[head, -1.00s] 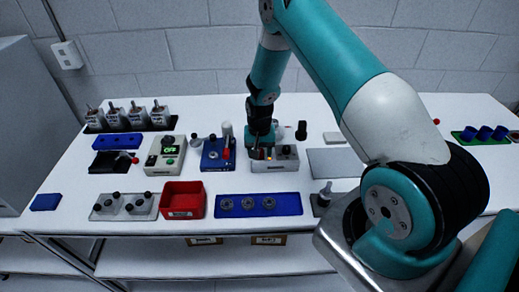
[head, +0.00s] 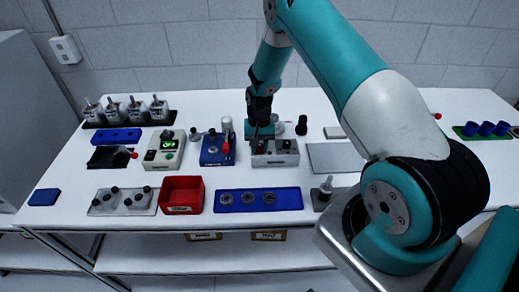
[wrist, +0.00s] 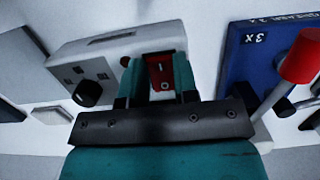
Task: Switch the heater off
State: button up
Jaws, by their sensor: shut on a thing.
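The heater looks to be the pale grey box (head: 287,158) in the middle of the table. A red rocker switch (wrist: 160,71) sits at the box's end. My gripper (head: 262,143) reaches down over the left part of the box. In the wrist view its teal fingers (wrist: 158,84) stand on both sides of the red switch, and it is shut on that switch. The fingertips' contact is partly hidden. No lit lamp shows on the box now.
A blue box with a red-handled lever (head: 215,150) stands close to the left. Further left is a pale box with a green display (head: 164,150). A red bin (head: 181,196) and a blue tray (head: 258,201) lie in front. A grey plate (head: 334,158) lies to the right.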

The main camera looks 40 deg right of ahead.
jog(key=shift+w+d+r+g+y+b, duration=0.1)
jog(key=shift+w+g+y+b, duration=0.05)
jog(key=shift+g+y+b, duration=0.3)
jog(key=o, duration=0.9)
jog(key=b+v, duration=0.5)
jog(key=v, duration=1.2)
jog(key=shift+w+r, duration=0.15)
jog(key=shift+r, duration=0.05)
